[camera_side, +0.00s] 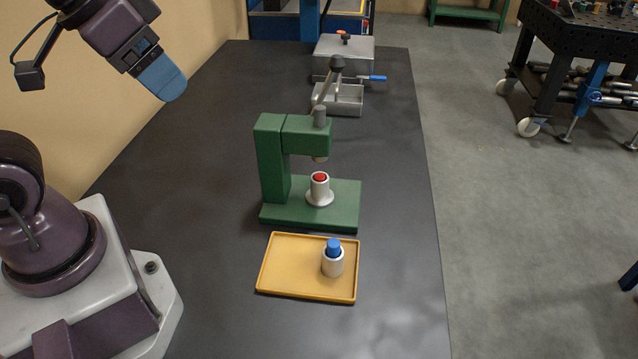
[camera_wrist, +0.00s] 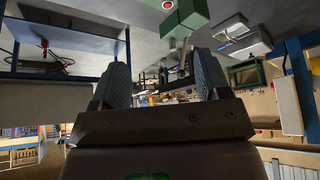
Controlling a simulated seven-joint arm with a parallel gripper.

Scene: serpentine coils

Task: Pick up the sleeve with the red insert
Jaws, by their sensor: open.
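The sleeve with the red insert (camera_side: 320,187) stands upright on the round seat of the green press (camera_side: 272,160), below its ram. The red insert shows at the sleeve's top. In the wrist view, a small red disc ringed in white (camera_wrist: 167,4) at the top edge looks like this sleeve. A second pale sleeve with a blue insert (camera_side: 333,262) stands in the yellow tray (camera_side: 285,290). My gripper (camera_side: 166,82) is high at the upper left, well away from the press. Its blue fingers (camera_wrist: 163,72) are apart in the wrist view, with nothing between them.
The press lever (camera_side: 325,85) rises above the press, with a dark knob. The dark table (camera_side: 170,190) is clear left of the press. Its right edge runs beside the tray.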

